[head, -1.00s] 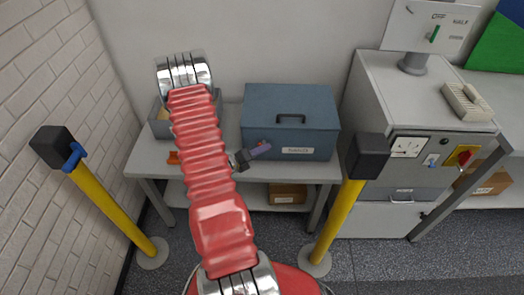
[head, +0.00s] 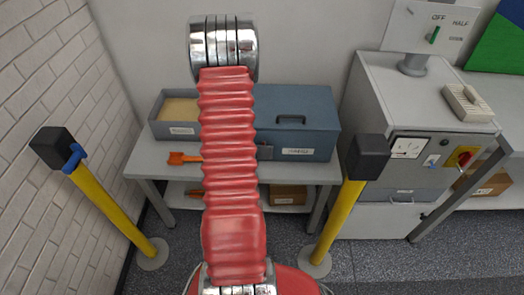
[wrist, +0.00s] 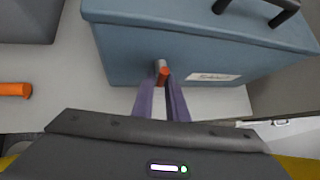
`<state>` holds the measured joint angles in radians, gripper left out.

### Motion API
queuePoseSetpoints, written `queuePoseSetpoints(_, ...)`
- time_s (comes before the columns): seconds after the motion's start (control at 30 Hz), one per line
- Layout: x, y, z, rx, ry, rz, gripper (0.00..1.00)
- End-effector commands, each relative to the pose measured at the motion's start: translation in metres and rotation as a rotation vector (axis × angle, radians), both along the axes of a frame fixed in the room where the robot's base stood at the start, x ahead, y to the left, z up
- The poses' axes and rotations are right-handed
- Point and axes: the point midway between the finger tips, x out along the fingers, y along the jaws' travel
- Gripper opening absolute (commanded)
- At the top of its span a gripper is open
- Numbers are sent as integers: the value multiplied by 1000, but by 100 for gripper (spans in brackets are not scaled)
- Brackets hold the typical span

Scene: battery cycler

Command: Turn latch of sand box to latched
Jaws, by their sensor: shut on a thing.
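The blue-grey lidded box (head: 298,130) stands on the bench with its lid down, a dark handle on top and a white label on its front. In the wrist view the box front (wrist: 125,62) faces me. A small grey latch with an orange-red end (wrist: 163,72) sticks out of that front, left of the label. My gripper (wrist: 163,82) has its two purple fingers shut on the latch, one on each side. The latch's exact angle is hard to tell. In the head view my arm hides the latch and fingers.
A grey open bin of sand-coloured material (head: 178,116) stands left of the box. An orange tool (head: 183,158) lies on the bench (head: 150,165). Two yellow posts (head: 110,215) (head: 338,215) flank the front. A grey cabinet (head: 420,100) stands at the right.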

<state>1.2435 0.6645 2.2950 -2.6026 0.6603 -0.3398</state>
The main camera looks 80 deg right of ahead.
Motion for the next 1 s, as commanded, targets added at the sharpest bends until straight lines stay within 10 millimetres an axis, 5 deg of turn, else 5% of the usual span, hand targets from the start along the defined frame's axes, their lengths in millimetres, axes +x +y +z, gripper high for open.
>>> queuePoseSetpoints(0.93,-5,-9,8,14,-170,-23,0)
queuePoseSetpoints(0.97,-5,-9,8,14,-170,-23,14)
queuePoseSetpoints(1.0,-5,-9,8,14,-169,-22,17)
